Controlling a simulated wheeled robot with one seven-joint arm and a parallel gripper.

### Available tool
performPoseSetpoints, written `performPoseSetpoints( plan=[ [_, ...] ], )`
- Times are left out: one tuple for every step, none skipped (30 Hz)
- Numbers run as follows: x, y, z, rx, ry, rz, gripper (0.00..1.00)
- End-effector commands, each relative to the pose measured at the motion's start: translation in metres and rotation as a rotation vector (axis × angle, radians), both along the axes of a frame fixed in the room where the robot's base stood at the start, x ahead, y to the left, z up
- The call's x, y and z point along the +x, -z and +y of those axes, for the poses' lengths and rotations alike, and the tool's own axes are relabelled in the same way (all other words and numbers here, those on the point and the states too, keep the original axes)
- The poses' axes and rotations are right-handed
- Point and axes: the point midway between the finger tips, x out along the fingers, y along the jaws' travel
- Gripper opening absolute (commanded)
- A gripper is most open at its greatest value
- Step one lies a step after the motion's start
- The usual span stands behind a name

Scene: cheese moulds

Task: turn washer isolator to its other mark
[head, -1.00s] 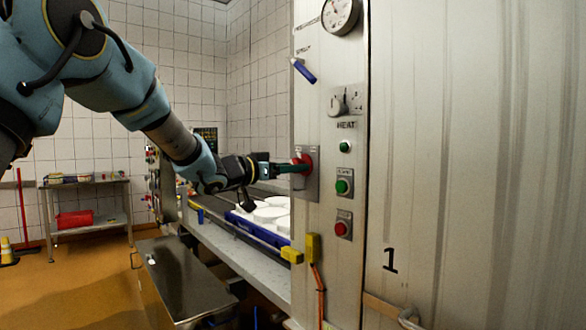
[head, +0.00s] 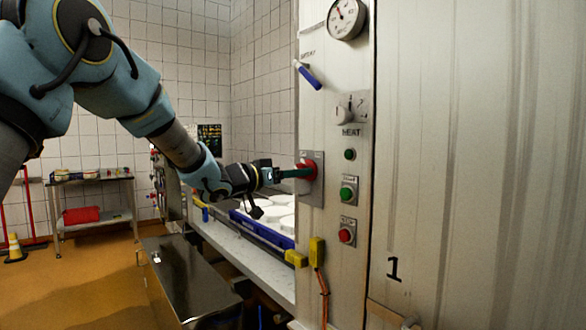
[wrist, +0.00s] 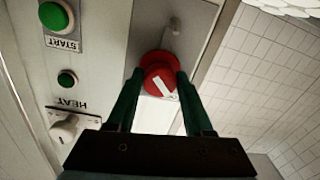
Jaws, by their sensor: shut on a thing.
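The washer isolator is a red rotary knob (head: 308,168) on a grey plate (head: 312,196) on the machine's front panel. My gripper (head: 296,173) reaches in from the left, its green fingers closed on the knob. In the wrist view the red knob (wrist: 157,68) sits between the two finger tips (wrist: 158,78), one on each side. A white bar on the knob's face lies at a slant in that view. The plate's marks are too small or hidden to read.
Right of the isolator are the HEAT switch (head: 345,112), a small green lamp (head: 350,154), a green START button (head: 347,193) and a red button (head: 346,235). A blue lever (head: 309,76) is above. A blue crate with white moulds (head: 262,228) lies on the conveyor below.

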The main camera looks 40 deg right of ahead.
Motion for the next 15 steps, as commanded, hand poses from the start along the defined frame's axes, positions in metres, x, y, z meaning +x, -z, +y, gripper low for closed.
performPoseSetpoints(
  plan=[
    [-0.0103,0.0016,-0.0029,-0.001,0.020,0.001,0.00],
    [-0.0104,0.0017,-0.0029,-0.001,0.021,0.001,0.00],
    [-0.0105,0.0017,-0.0029,0.000,0.021,0.000,0.00],
    [-0.0105,0.0018,-0.0029,0.000,0.021,0.000,0.00],
    [-0.0106,0.0018,-0.0030,0.000,0.021,0.000,0.00],
    [-0.0107,0.0018,-0.0030,0.000,0.021,0.000,0.54],
    [-0.0107,0.0018,-0.0030,0.000,0.021,0.000,0.57],
    [-0.0105,0.0018,-0.0030,0.000,0.021,0.000,0.60],
    [-0.0101,0.0016,-0.0030,0.000,0.020,-0.001,0.65],
    [-0.0097,0.0016,-0.0029,0.000,0.019,-0.001,0.68],
    [-0.0093,0.0015,-0.0028,-0.001,0.018,-0.001,0.72],
    [-0.0087,0.0014,-0.0027,-0.001,0.017,-0.001,0.76],
    [-0.0082,0.0013,-0.0026,-0.001,0.016,-0.001,0.80],
    [-0.0076,0.0012,-0.0024,0.000,0.015,-0.001,0.81],
    [-0.0070,0.0011,-0.0022,0.000,0.014,-0.001,0.81]
  ],
)
